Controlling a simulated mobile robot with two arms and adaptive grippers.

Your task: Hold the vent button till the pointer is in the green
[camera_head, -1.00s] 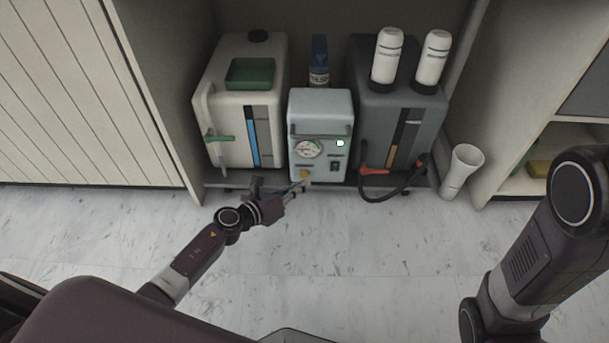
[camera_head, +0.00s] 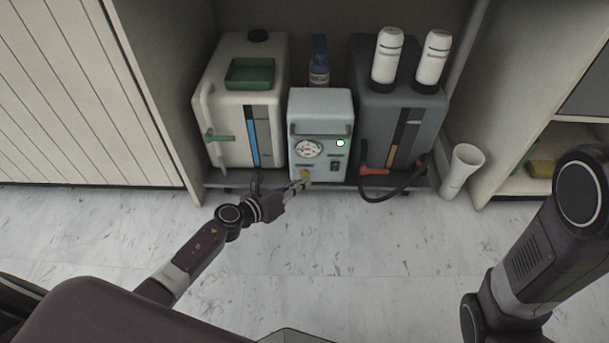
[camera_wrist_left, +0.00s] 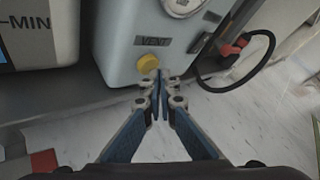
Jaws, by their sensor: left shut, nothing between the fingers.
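The light blue-grey unit (camera_head: 320,120) stands on the low shelf, with a round white gauge (camera_head: 308,149) on its front. The pointer's position is too small to read; the wrist view shows only the gauge's lower edge (camera_wrist_left: 182,5). The yellow vent button (camera_wrist_left: 149,61) sits low on the front, below the VENT label (camera_wrist_left: 153,41); it also shows in the head view (camera_head: 305,174). My left gripper (camera_head: 303,182) is shut and empty, its tips (camera_wrist_left: 158,74) close at the button's lower right. I cannot tell if they touch it. My right gripper is out of view.
A white tank (camera_head: 228,130) with a green tray (camera_head: 250,73) stands left of the unit. A dark grey tank (camera_head: 390,115) stands right, with a red-handled black hose (camera_head: 408,188) hanging in front. A blue bottle (camera_head: 319,62) stands behind. The floor in front is clear.

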